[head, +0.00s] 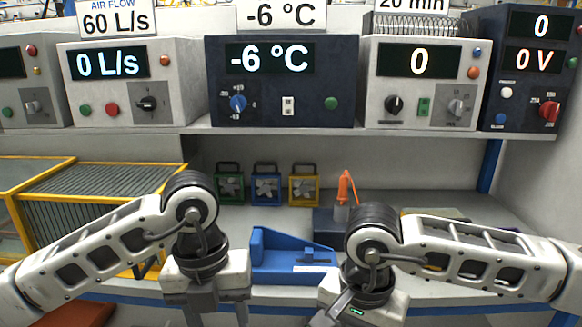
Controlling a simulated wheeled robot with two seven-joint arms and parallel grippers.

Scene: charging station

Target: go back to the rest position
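My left gripper (217,312) hangs pointing down at the bottom, left of centre. The visible parts of its fingers stand apart with nothing seen between them; the tips are cut off by the frame. My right gripper (362,312) hangs at the bottom, right of centre, turned at an angle. Its fingers are mostly below the frame, so its opening does not show. Both arms are bent, with the forearms coming in from the lower left and lower right. The blue holder (285,256) sits on the worktop between the two grippers, apart from both.
A shelf (290,131) carries several control units, including a dark blue one (282,112) reading -6 °C. Below stand green, blue and yellow fans (304,187) and an orange-tipped tool (346,188). A yellow-framed rack (95,195) is at left. Worktop (225,221) before the fans is clear.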

